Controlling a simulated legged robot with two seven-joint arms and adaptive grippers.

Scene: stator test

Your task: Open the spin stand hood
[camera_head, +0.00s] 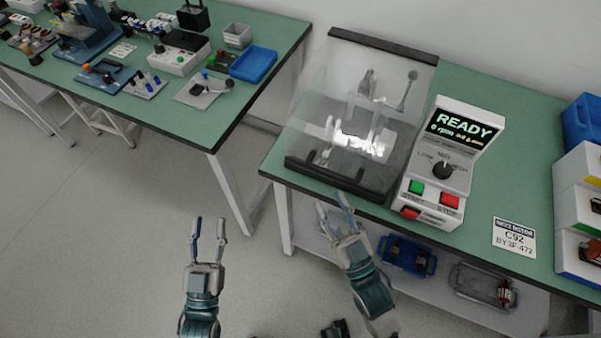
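The spin stand hood (312,98) is a clear box-like cover with a dark rear bar and a dark front bar (333,180). It sits lowered over the grey spin stand (360,125) on the right green table. The control box (440,165) beside it has a screen reading READY, a knob and green and red buttons. My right gripper (336,204) is open and empty, just in front of and below the hood's front bar; I cannot tell whether it touches the table edge. My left gripper (208,228) is open and empty over the floor, left of the table.
A second green table (270,40) at the left holds tools, a blue tray (253,64) and small devices. A label card (514,237) lies right of the control box. Bins (580,190) stand at the right edge. A lower shelf holds a blue tray (407,256) and a grey tray (483,287).

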